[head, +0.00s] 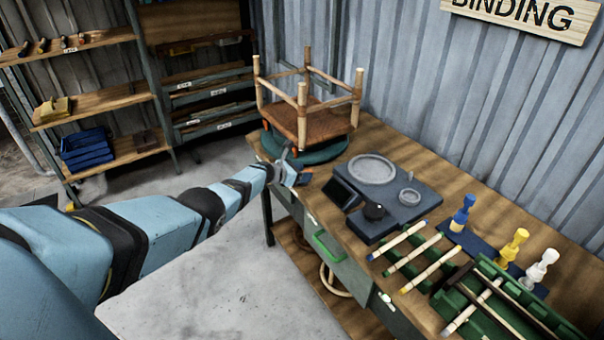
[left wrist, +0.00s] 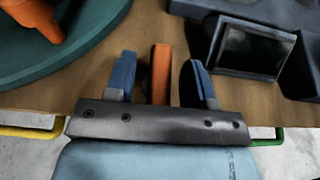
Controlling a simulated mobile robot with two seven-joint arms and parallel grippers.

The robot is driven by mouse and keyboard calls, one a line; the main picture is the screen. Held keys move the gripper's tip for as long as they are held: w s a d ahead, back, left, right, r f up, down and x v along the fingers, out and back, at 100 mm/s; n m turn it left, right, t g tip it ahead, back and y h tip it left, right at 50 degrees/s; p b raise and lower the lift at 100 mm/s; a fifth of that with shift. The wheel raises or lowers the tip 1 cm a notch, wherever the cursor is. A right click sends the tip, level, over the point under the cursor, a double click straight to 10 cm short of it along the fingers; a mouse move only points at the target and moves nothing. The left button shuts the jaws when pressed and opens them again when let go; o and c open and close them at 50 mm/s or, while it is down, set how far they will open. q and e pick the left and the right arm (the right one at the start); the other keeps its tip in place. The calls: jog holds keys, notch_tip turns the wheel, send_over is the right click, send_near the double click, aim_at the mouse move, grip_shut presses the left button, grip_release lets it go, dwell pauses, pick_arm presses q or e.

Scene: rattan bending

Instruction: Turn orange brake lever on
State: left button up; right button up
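The orange brake lever (left wrist: 160,72) shows in the left wrist view as a narrow upright bar near the table's front edge. My left gripper (left wrist: 158,80) is open, with one blue finger on each side of the lever and a visible gap to each. In the head view my left gripper (head: 294,173) is at the table's front edge, just in front of the teal turntable (head: 322,153); the lever is mostly hidden there. The turntable also shows in the left wrist view (left wrist: 92,48). My right gripper is not in view.
An upside-down stool (head: 325,122) stands on the turntable. To its right is a dark device (head: 412,190) with a small screen and round plates. Rattan sticks (head: 412,262), a green rack (head: 490,318) and coloured bottles lie further right. Shelves (head: 97,95) stand at the left.

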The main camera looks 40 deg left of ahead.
pick_arm(q)
jog(key=shift+s, duration=0.1)
jog(key=shift+s+r+p, duration=0.15)
jog(key=shift+r+p, duration=0.05)
jog(key=shift+p, duration=0.25)
jog(key=p+v, duration=0.6)
jog(key=v, duration=0.7)
jog(key=shift+s+a, duration=0.1)
